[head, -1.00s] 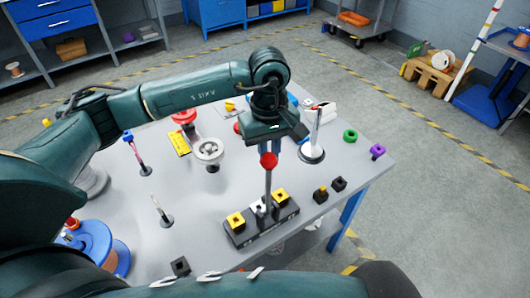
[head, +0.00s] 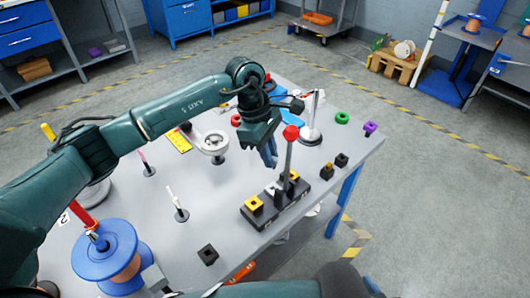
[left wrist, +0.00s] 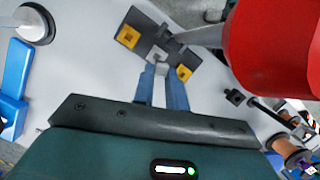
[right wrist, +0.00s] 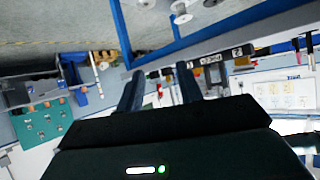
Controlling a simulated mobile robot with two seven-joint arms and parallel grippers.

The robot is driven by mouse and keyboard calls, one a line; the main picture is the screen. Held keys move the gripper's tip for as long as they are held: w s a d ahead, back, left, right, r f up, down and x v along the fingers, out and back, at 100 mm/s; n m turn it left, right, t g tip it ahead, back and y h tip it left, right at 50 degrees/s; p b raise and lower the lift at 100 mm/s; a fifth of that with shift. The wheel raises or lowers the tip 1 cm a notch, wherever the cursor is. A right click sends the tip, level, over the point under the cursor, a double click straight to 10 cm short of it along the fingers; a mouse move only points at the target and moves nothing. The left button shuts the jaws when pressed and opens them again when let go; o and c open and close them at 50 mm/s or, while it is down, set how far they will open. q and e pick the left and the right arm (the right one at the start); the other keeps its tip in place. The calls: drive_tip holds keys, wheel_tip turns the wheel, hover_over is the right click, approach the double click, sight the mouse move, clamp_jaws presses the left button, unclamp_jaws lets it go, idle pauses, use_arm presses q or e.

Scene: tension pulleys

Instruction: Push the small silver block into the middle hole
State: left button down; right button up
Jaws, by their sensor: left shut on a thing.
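A dark block base (head: 262,220) stands near the table's front edge, with a yellow square piece at each end and a lever with a red knob (head: 291,133) rising beside its middle. The small silver block (left wrist: 158,60) shows between the yellow pieces, at my left fingertips. My left gripper (head: 271,164) points down at the base's far side, left of the lever; it also shows in the left wrist view (left wrist: 163,74). It is shut on the silver block. The middle hole is hidden. My right gripper (right wrist: 158,82) is open and empty, away from the base.
The red knob (left wrist: 275,45) looms close beside the left wrist. A blue spool (head: 105,250) stands at the table's left front. A white post on a round foot (head: 311,135) stands behind the lever.

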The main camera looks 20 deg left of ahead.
use_arm(q)
drive_tip(key=shift+f+b, duration=1.35)
drive_tip(key=shift+f, duration=2.1)
use_arm(e)
drive_tip(key=shift+w+a+f+m, duration=0.15)
drive_tip(key=shift+w+f+m, duration=0.15)
drive_tip(key=shift+f, duration=0.45)
drive_tip(key=shift+t, duration=0.3)
use_arm(q)
drive_tip(key=shift+b, duration=0.3)
drive_tip(key=shift+f+b, duration=0.15)
drive_tip(key=shift+b, duration=0.2)
use_arm(e)
drive_tip(key=shift+s+f, duration=0.1)
drive_tip(key=shift+f, duration=0.6)
